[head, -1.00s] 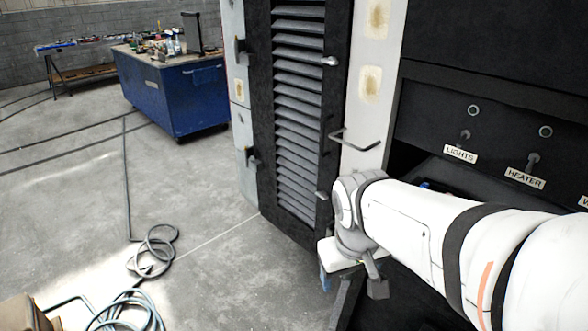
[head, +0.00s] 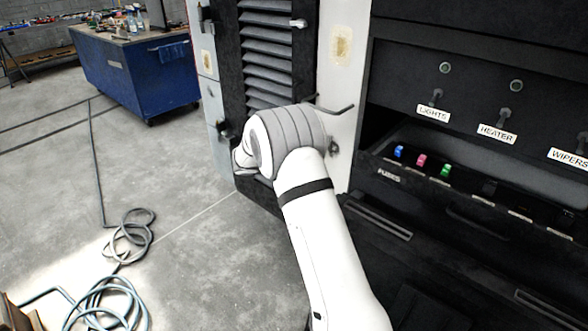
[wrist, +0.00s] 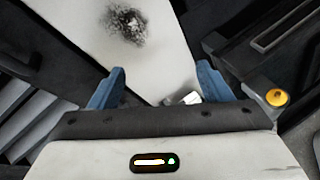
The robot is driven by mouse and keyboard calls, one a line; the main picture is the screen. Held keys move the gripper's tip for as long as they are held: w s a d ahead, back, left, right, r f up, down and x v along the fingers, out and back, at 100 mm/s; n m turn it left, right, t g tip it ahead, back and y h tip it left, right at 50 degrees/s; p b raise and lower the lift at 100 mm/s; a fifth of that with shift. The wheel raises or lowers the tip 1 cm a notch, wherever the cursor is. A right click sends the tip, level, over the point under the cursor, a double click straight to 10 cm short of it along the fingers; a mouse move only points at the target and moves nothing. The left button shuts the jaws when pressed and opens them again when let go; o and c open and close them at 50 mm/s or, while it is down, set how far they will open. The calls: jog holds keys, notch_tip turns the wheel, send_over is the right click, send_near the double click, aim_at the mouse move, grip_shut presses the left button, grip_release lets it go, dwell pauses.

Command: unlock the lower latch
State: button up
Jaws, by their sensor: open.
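The louvered door (head: 268,60) stands ahead, with its upper latch (head: 299,23) showing as a small silver handle at its right edge. My arm hides the lower part of the door and the lower latch in the head view. My gripper (wrist: 160,84) is open, its blue fingers spread over the pale door post (wrist: 150,50). A small silver piece (wrist: 190,98) shows near the right finger; it may be the lower latch, but I cannot tell. The door slats (wrist: 28,115) show at the left of the wrist view. The gripper itself is hidden in the head view.
A black panel of switches (head: 480,110) and a fuse tray (head: 445,182) are at the right. A blue workbench (head: 140,70) and coiled hoses (head: 110,300) stand off left on open floor.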

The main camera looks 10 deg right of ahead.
jog(key=w+a+f+n+t+h, duration=0.1)
jog(key=w+a+f+n+t, duration=0.25)
jog(key=w+f, duration=0.2)
jog(key=w+a+f+n+t+h, duration=0.1)
jog(key=w+a+f+n+t, duration=0.1)
jog(key=w+f+n, duration=0.4)
jog(key=w+d+m, duration=0.1)
jog(key=w+d, duration=0.2)
jog(key=d, duration=0.3)
jog(key=shift+w+f+m+t, duration=0.25)
jog(key=shift+f+m+t, duration=0.1)
jog(key=shift+f, duration=0.1)
jog(key=shift+c, duration=0.3)
jog(key=shift+d+b, duration=0.1)
jog(key=shift+b, duration=0.2)
jog(key=c, duration=0.9)
